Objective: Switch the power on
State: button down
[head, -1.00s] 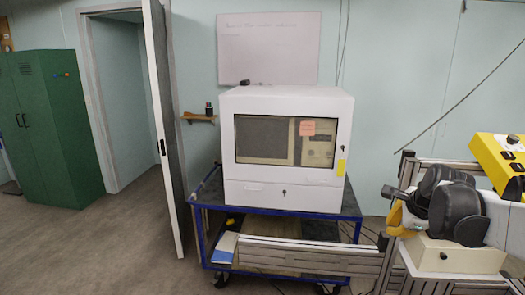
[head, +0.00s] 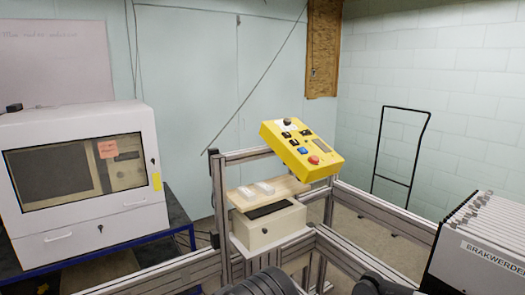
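A yellow control box (head: 281,141) sits tilted on the metal frame in the middle of the head view. Its face carries a red round button (head: 313,160), a blue button (head: 303,150), a black knob (head: 287,122) and several small dark controls. I cannot read the labels, so I cannot tell which control is the power switch or how it is set. Dark rounded parts of my arm show at the bottom edge. My gripper is not in view, so its distance from the box cannot be seen.
Below the control box are a wooden shelf (head: 268,193) and a beige box (head: 268,225). Aluminium rails (head: 345,250) cross the foreground. A white cabinet (head: 80,215) on a blue-edged cart is at left. A black hand truck (head: 403,157) stands behind.

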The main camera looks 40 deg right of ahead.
aim_at(306, 132)
jog(key=z, duration=1.35)
